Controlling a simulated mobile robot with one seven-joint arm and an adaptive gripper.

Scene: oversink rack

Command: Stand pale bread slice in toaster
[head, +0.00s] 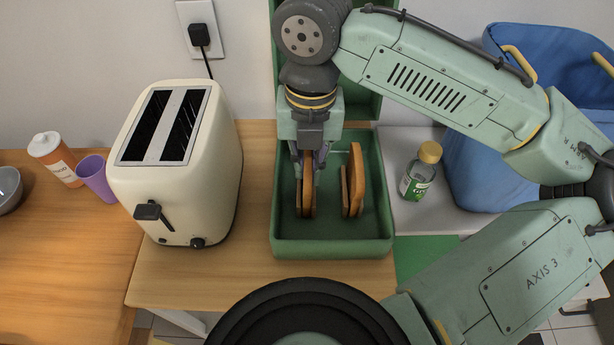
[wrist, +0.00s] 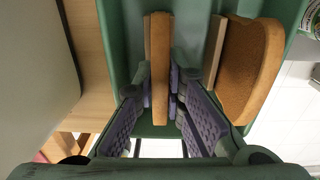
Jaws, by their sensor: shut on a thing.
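The cream toaster (head: 180,160) stands on the wooden counter left of the green bin, its two long top slots dark and seemingly empty. My gripper (head: 308,172) points down into the bin, its purple pads shut on an upright tan bread slice (wrist: 160,70), seemingly the pale one. That slice also shows in the head view (head: 308,195). It is still inside the bin; whether it touches the floor is unclear. A larger, darker brown slice (wrist: 250,70) stands to the right, apart from my gripper; it also shows in the head view (head: 356,175).
The green bin (head: 332,248) has raised walls. Thin wooden upright pieces (wrist: 215,50) stand beside the slices. A purple cup (head: 95,178) and orange bottle (head: 55,158) stand left of the toaster. A yellow-capped jar (head: 418,175) stands right of the bin.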

